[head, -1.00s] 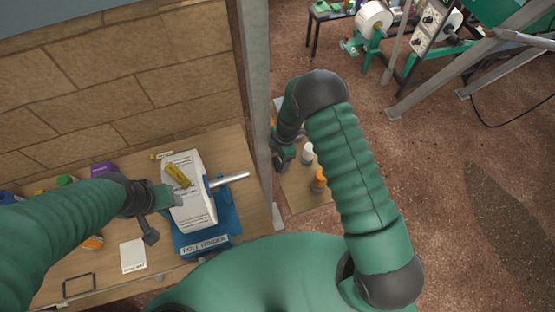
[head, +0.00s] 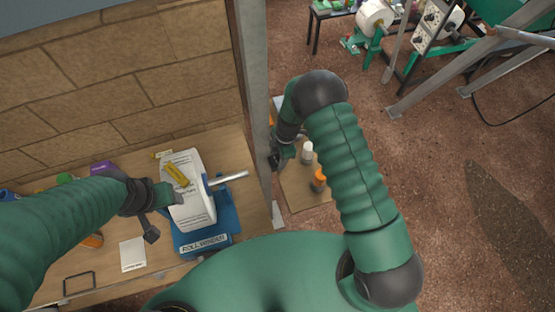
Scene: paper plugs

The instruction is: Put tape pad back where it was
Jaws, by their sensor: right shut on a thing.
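My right gripper (head: 276,158) is at the metal post's right side, over the small wooden surface. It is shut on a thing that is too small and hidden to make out. I cannot pick out the tape pad with certainty. My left gripper (head: 166,195) is at the left face of the white paper roll (head: 198,204) on the blue roll winder (head: 203,242). I cannot tell whether its fingers are open or touching the roll. A yellow labelled strip (head: 177,174) lies on the roll's upper side.
The metal post (head: 253,90) stands between the main bench and the small wooden surface (head: 300,198). That surface holds a white bottle (head: 307,152) and an orange-topped bottle (head: 318,180). A white card (head: 133,254) lies on the bench, left of the winder.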

